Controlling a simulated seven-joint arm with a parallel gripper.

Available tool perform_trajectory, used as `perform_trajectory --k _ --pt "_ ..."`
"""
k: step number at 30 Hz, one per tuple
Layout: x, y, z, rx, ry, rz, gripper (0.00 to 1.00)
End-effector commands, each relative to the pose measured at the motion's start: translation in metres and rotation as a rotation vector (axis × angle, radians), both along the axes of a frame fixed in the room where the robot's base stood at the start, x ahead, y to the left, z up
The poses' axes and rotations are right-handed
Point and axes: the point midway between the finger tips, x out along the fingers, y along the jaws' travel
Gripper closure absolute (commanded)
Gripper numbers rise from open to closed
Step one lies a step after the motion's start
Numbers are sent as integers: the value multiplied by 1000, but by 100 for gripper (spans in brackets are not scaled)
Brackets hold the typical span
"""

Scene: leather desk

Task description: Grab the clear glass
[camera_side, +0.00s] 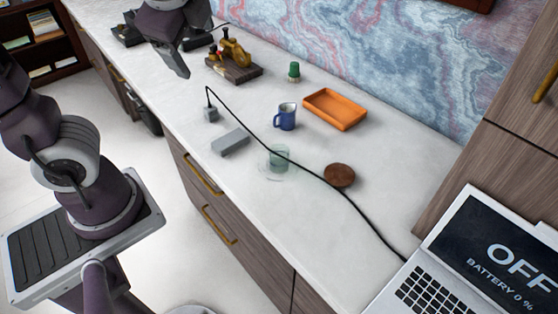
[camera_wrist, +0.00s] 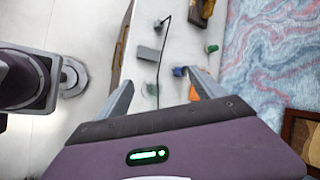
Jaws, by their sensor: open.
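The clear glass (camera_side: 279,156) is a small, faintly greenish see-through cup. It stands upright on a clear, round, flat saucer (camera_side: 262,175) near the front edge of the counter, with a black cable running right by it. In the wrist view the glass (camera_wrist: 152,89) is small and faint, in the gap between the fingers. My gripper (camera_side: 190,50) is at the far left end of the counter, raised above it and well away from the glass. It is open with nothing between its fingers; both fingers also show in the wrist view (camera_wrist: 161,82).
A blue mug (camera_side: 286,118), an orange tray (camera_side: 335,108), a brown round disc (camera_side: 340,176) and a grey block (camera_side: 230,143) surround the glass. The black cable (camera_side: 348,199) runs from an adaptor (camera_side: 210,114) to the laptop (camera_side: 490,255). A gold object on a board (camera_side: 234,66) stands near my gripper.

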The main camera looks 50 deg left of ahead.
Motion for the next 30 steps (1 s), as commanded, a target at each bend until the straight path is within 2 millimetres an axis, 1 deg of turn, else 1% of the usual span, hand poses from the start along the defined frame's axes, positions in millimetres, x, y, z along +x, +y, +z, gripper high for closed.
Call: perform_trajectory --k 1,2,3,5,6,8,9,11,12,14,15,20,21,23,24,26,27,30 --pt "19 2 -1 116 57 -114 22" --pt "31 4 0 193 90 -186 22" --pt "47 4 2 293 134 -280 22" --pt "72 2 4 448 199 -418 22" --pt "89 -2 6 551 241 -508 22" --pt "115 -12 9 709 304 -637 22" --pt "132 -21 10 816 345 -720 22" --pt "158 -39 12 984 406 -843 22" --pt "156 -36 -11 985 420 -844 22" --pt "155 -35 -44 980 419 -841 22" --pt "154 -34 -64 978 418 -841 22" --pt "153 -33 -142 976 417 -839 22" --pt "153 -33 -162 976 417 -839 22" --pt "153 -33 -194 975 416 -839 22" --pt "153 -32 -218 974 417 -838 22" --pt "153 -32 -254 972 415 -838 22" --pt "153 -32 -278 971 412 -836 22" --pt "154 -33 -325 969 404 -831 22"
